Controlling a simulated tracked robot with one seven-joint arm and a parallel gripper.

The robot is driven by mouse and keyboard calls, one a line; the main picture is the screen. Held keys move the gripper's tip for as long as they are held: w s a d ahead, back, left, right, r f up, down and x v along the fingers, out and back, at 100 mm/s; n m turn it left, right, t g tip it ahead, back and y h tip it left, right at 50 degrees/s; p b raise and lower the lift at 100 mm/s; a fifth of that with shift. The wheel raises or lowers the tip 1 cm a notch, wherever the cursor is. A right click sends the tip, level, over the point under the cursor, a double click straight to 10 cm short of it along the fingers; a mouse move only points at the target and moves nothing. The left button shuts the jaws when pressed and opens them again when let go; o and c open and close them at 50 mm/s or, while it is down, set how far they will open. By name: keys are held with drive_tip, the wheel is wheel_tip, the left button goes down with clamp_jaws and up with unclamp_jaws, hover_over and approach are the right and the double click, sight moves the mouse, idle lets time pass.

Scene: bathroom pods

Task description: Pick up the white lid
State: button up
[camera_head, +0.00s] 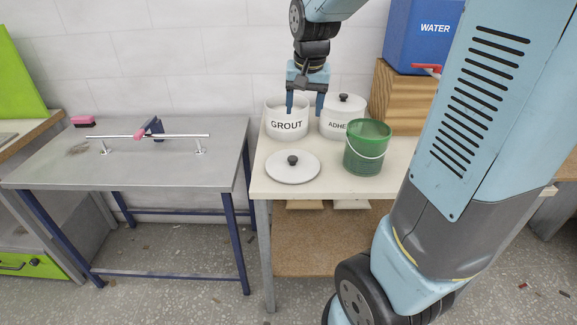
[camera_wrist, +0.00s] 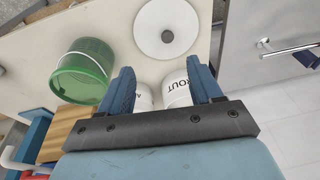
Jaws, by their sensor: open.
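The white lid (camera_head: 291,168) is a flat round disc with a dark knob, lying on the cream table near its front left corner. It also shows in the wrist view (camera_wrist: 152,30) beyond my fingertips. My gripper (camera_head: 305,112) points down over the white pot marked GROUT (camera_head: 287,122), at the back of the table. Its blue fingers are apart with nothing between them. In the wrist view my gripper (camera_wrist: 164,85) is also open, and the pot (camera_wrist: 178,92) shows between and behind the fingers. The lid is apart from the gripper.
A white pot marked ADHE (camera_head: 341,118) with its own lid stands right of the GROUT pot. A green bucket (camera_head: 366,152) stands in front of it. A blue WATER container (camera_head: 424,35) sits on a wooden block. A metal table (camera_head: 140,170) with a rail stands left.

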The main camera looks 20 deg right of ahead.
drive_tip(key=m+g, duration=0.1)
drive_tip(key=m, duration=0.1)
approach(292, 157)
drive_tip(key=f, duration=0.3)
drive_tip(key=w+f, duration=0.1)
drive_tip(key=f, duration=0.4)
drive_tip(key=shift+w+d+f, duration=0.1)
drive_tip(key=shift+w+f, duration=0.1)
drive_tip(key=shift+f, duration=0.1)
drive_tip(key=c, duration=1.1)
drive_tip(key=shift+r, duration=0.15)
